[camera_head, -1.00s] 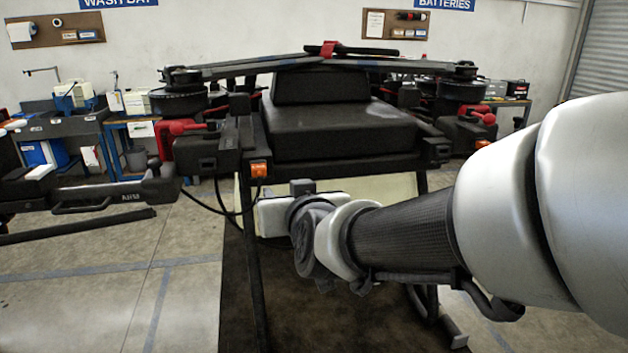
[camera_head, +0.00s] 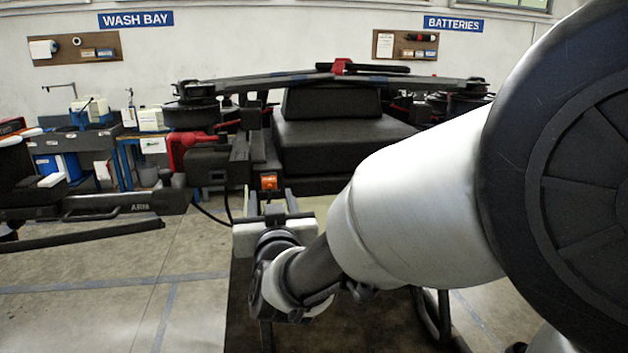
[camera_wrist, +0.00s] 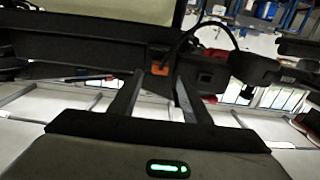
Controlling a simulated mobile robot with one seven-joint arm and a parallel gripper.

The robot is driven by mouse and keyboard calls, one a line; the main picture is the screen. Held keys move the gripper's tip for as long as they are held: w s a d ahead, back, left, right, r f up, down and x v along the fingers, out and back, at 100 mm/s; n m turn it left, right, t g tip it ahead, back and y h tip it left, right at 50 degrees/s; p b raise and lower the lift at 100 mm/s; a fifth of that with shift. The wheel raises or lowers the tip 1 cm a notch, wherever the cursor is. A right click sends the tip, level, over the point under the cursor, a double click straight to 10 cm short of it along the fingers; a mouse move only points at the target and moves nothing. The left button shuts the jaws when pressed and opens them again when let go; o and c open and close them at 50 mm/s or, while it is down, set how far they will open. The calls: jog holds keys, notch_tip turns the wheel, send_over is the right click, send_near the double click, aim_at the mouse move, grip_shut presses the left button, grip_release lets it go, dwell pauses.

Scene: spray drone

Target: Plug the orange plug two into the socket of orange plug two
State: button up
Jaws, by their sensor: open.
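The orange plug (camera_head: 269,181) is a small orange block at the front left of the dark drone's body. It also shows in the wrist view (camera_wrist: 159,69), with a black cable arching up beside it. My gripper (camera_head: 271,196) is open just below and in front of the plug. In the wrist view my gripper's two fingers (camera_wrist: 160,82) stand apart, one on each side of the plug; I cannot tell whether they touch it. A dark block with a square opening (camera_wrist: 206,77) lies right of the plug; I cannot tell whether it is the socket.
The drone's black body (camera_head: 345,140) and folded arms (camera_head: 400,81) spread above and behind my gripper. A red part (camera_head: 186,147) sits at left. A dark arm with a handle (camera_head: 110,204) reaches out at far left. Open floor (camera_head: 120,300) lies at lower left.

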aim_at(269, 186)
jog(key=shift+b+x, duration=0.35)
jog(key=shift+x, duration=3.05)
jog(key=shift+b, duration=0.6)
grip_shut()
jog(key=b+v, duration=0.1)
jog(key=v, duration=0.5)
jog(key=s+a+r+p, duration=0.1)
jog(key=s+a+p, duration=0.3)
jog(key=a, duration=0.6)
jog(key=shift+s+r, duration=0.25)
jog(key=shift+s, duration=0.3)
